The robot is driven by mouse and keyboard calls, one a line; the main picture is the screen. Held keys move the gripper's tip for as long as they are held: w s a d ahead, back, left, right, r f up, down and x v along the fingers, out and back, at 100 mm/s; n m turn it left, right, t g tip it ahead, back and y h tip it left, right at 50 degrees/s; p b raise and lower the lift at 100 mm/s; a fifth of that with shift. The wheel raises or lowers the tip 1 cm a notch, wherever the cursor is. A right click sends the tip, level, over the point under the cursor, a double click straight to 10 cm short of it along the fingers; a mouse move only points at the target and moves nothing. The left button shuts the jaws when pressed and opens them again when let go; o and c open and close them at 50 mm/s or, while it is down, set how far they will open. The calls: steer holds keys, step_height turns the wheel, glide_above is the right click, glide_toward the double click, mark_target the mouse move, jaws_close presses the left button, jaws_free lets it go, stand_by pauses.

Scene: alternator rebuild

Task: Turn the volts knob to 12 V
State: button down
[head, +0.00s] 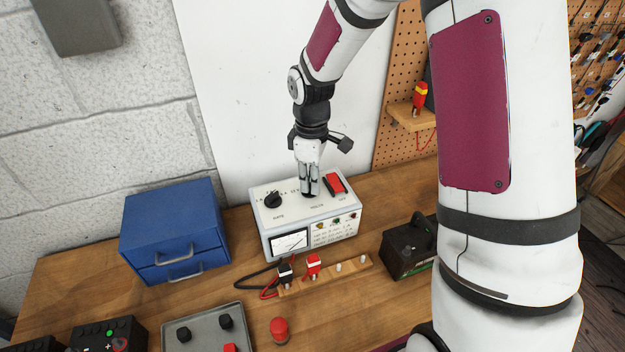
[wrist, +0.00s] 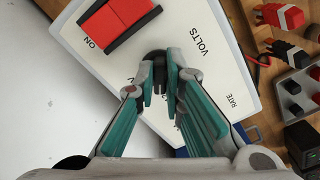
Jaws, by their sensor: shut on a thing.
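The white charger box (head: 293,208) stands on the wooden bench, with a flat top panel and a front meter. My gripper (head: 309,193) points straight down onto the top panel, between the rate knob (head: 273,200) and the red switch (head: 335,184). In the wrist view my gripper (wrist: 158,80) is shut on the black volts knob (wrist: 156,56), beside the VOLTS lettering. The fingers hide most of this knob and the markings around it, so I cannot tell where it points. The red switch (wrist: 117,20) also shows in the wrist view, next to ON.
A blue drawer box (head: 172,222) stands left of the charger. Red and black clamps (head: 312,265) sit on a wooden strip in front. A grey tray (head: 203,313) and a red button (head: 279,329) are nearer. A black battery (head: 407,247) stands to the right.

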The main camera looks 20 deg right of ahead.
steer(key=shift+n, duration=0.5)
steer(key=c, duration=1.7)
jaws_free()
steer(key=shift+r, duration=0.1)
step_height(320, 180, up, 12)
steer(key=shift+f, duration=0.1)
